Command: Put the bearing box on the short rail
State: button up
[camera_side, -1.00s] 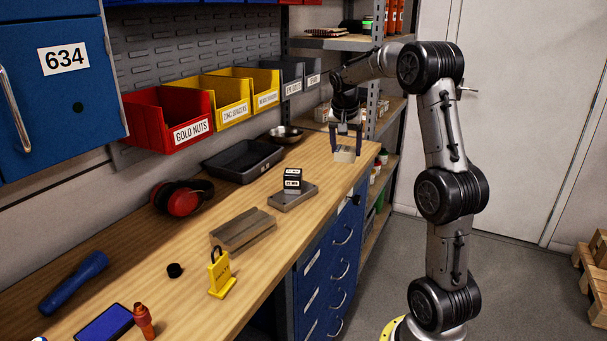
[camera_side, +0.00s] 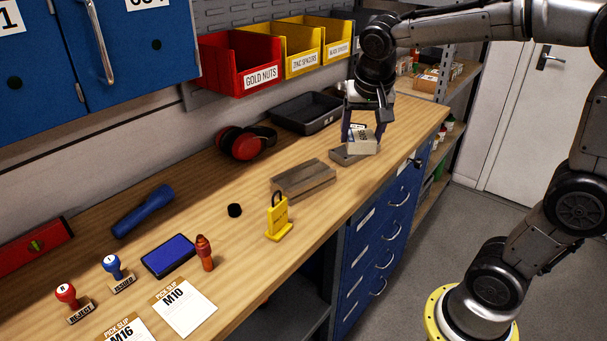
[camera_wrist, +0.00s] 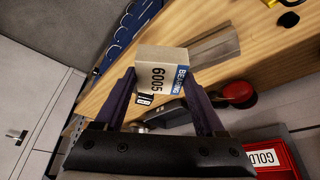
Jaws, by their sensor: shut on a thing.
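My gripper (camera_side: 363,133) is shut on the bearing box (camera_side: 362,147), a small tan carton held between its two fingers. In the wrist view, the box (camera_wrist: 160,72) shows "6005" and a blue label. A short grey grooved metal rail (camera_side: 303,180) lies on the bench, to the left of and nearer than the held box; it also shows in the wrist view (camera_wrist: 215,48). The box appears above a flat grey metal plate (camera_side: 341,157), which it and the gripper partly hide. I cannot tell whether box and plate touch.
A yellow padlock-shaped piece (camera_side: 278,220) stands just in front of the rail. Red and black ear defenders (camera_side: 240,144) and a dark tray (camera_side: 305,112) lie behind. Red and yellow bins (camera_side: 240,68) hang on the wall. Bare bench (camera_side: 225,185) lies left of the rail.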

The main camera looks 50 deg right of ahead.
aim_at(350, 140)
jog(key=a, duration=0.1)
jog(key=a+r+n, duration=0.1)
jog(key=a, duration=0.1)
jog(key=shift+w+a, duration=0.2)
jog(key=shift+a, duration=0.05)
jog(key=w+f, duration=0.3)
jog(key=w, duration=0.1)
jog(key=w+d+f, duration=0.1)
jog(key=w+f, duration=0.2)
jog(key=w, duration=0.1)
jog(key=w+d+f, duration=0.1)
jog(key=w+f, duration=0.2)
jog(key=w, duration=0.2)
jog(key=shift+d+f, duration=0.1)
jog(key=shift+w+f, duration=0.15)
jog(key=shift+f, duration=0.8)
jog(key=shift+w+f, duration=0.15)
jog(key=shift+f, duration=0.75)
jog(key=shift+f, duration=0.1)
jog(key=o, duration=1.5)
jog(key=shift+f, duration=0.1)
jog(key=shift+c, duration=0.2)
